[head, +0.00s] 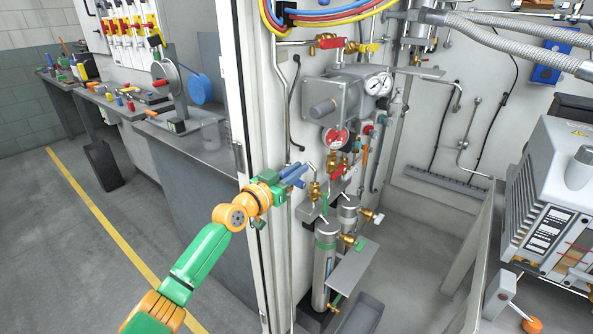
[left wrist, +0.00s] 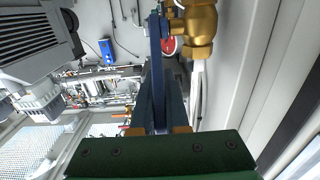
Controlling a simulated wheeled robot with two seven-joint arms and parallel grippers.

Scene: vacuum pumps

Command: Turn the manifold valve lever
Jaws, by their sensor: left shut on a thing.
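My left gripper (head: 298,175) reaches in from the left in the head view, its blue fingers beside a brass valve (head: 315,190) on the manifold. In the left wrist view the fingers (left wrist: 160,75) are close together, and the brass valve body (left wrist: 199,25) is at the upper right, just beyond the tips. I cannot tell the lever's exact angle. My right gripper is in neither view.
A pressure gauge (head: 378,84) and a red round dial (head: 335,138) sit above the valve. Metal cylinders (head: 325,265) stand below it. The white cabinet edge (head: 255,120) is close to my left arm. A large pump (head: 555,200) stands at the right.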

